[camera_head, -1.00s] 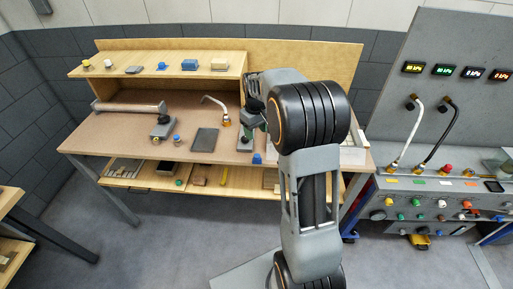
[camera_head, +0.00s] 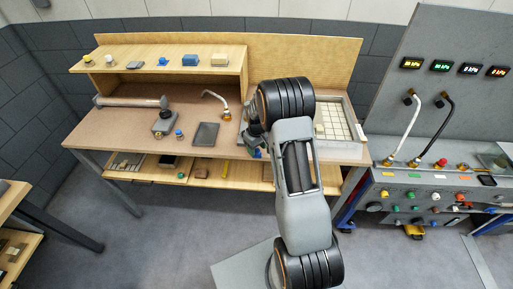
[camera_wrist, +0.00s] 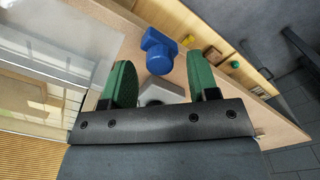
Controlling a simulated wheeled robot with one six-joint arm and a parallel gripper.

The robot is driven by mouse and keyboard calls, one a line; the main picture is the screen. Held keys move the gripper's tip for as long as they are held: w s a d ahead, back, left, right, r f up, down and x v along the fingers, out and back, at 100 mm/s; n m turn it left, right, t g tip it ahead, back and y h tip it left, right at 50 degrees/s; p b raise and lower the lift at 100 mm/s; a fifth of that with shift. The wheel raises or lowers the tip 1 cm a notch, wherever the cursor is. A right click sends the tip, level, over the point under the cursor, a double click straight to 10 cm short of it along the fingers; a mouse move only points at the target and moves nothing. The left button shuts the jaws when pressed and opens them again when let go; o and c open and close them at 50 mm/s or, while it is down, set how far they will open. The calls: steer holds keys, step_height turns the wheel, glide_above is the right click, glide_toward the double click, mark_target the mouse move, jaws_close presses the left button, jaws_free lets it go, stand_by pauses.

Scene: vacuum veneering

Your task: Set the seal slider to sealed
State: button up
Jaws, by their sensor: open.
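A blue knob-like piece (camera_wrist: 157,48), which looks like the seal slider's handle, shows between my fingers in the wrist view. A small grey block (camera_wrist: 163,92) lies just behind it, nearer my palm. My gripper (camera_wrist: 159,62) is open, with one green finger on each side of the blue piece. I cannot tell whether either finger touches it. In the head view, my gripper (camera_head: 253,135) is at the bench's front edge, left of the gridded frame. My arm hides part of this area. The slider's marks are not readable.
The gridded frame (camera_head: 356,122) lies on the bench (camera_head: 105,134), partly behind my arm. A hose panel (camera_head: 455,90) stands right.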

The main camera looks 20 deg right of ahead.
steer(key=shift+f, duration=0.45)
steer(key=shift+c, duration=0.3)
jaws_close()
steer(key=shift+d, duration=0.1)
